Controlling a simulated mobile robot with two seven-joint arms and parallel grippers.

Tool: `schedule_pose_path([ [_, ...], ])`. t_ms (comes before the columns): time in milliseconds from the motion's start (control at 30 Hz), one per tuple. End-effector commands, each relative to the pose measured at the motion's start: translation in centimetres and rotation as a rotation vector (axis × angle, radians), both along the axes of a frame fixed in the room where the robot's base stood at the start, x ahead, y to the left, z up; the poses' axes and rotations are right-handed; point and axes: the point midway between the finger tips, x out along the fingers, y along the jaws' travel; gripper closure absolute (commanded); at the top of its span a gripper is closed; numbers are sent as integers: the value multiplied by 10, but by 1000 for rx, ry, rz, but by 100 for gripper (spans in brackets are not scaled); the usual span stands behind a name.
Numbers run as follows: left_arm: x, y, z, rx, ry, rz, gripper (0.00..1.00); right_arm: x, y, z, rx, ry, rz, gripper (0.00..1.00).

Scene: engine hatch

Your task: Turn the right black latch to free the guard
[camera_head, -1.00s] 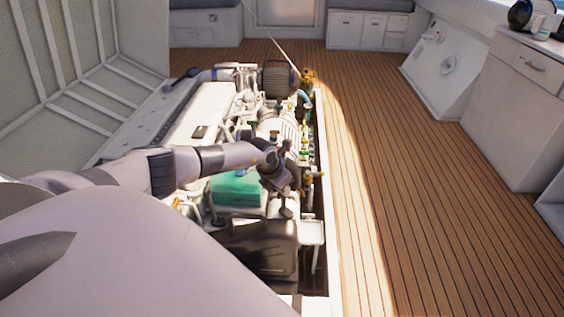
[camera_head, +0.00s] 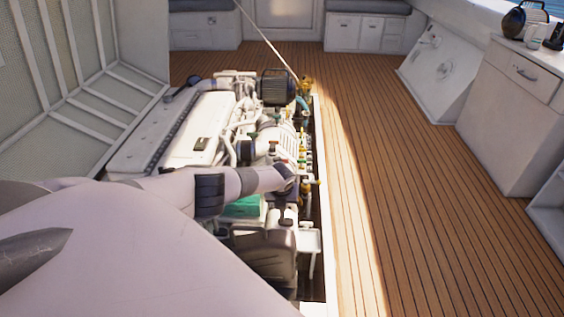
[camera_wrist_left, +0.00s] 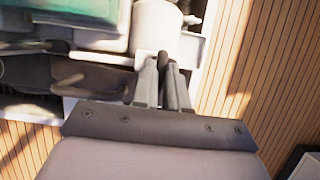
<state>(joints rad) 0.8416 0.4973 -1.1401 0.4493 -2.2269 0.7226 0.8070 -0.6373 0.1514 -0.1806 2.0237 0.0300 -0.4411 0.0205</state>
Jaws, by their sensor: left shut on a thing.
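My left gripper (camera_wrist_left: 164,72) shows in the left wrist view, its two grey fingers nearly together at the tips. They are closed on a small dark piece, seemingly the black latch (camera_wrist_left: 163,56), beside a white rounded part (camera_wrist_left: 156,30) of the engine. The fingers hide most of the latch, so its angle cannot be told. In the head view my left forearm reaches across the engine (camera_head: 195,130) and my left gripper is hidden behind its wrist end. I cannot pick out the guard for certain. My right gripper is not in view.
A teal box (camera_head: 245,207) and a dark cover (camera_head: 264,252) lie close to my left forearm. The open hatch lid (camera_head: 75,80) stands at the left. The wooden deck (camera_head: 410,190) right of the engine bay is clear up to a white cabinet (camera_head: 505,125).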

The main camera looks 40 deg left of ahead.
Motion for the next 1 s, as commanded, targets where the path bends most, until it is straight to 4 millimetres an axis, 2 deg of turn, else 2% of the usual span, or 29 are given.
schedule_pose_path([
  [533,0,0,0,-1,-1,31,100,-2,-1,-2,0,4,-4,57],
  [600,0,0,0,-1,-1,31,71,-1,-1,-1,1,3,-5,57],
  [633,0,0,0,-2,-2,29,62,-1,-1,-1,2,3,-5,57],
  [1000,0,0,3,0,0,26,62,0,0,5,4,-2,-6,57],
])
